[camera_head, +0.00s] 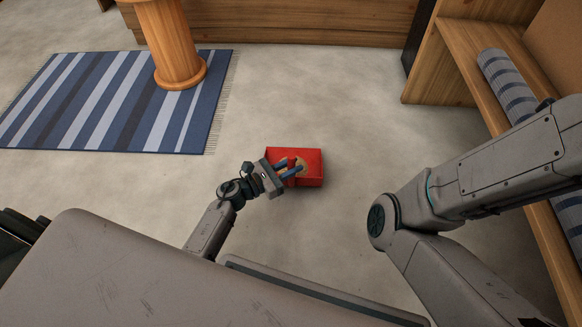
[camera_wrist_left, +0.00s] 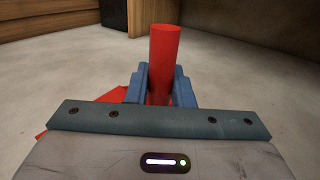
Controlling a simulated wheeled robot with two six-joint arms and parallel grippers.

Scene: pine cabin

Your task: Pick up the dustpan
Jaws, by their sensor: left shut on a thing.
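The red dustpan (camera_head: 311,163) is on the grey floor, near the middle of the head view. There is something tan inside its pan, too small to make out. My left gripper (camera_head: 294,169) reaches over it from the left. In the left wrist view, the blue fingers of my left gripper (camera_wrist_left: 160,88) are shut around the dustpan's upright red handle (camera_wrist_left: 165,50). Part of the red pan shows at the left behind the gripper body. My right arm crosses the right of the head view, but its gripper is out of view.
A blue striped rug (camera_head: 110,100) with a round wooden post (camera_head: 170,45) lies at the upper left. A wooden bench (camera_head: 470,50) with a striped roll (camera_head: 505,80) stands at the right. The floor around the dustpan is clear.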

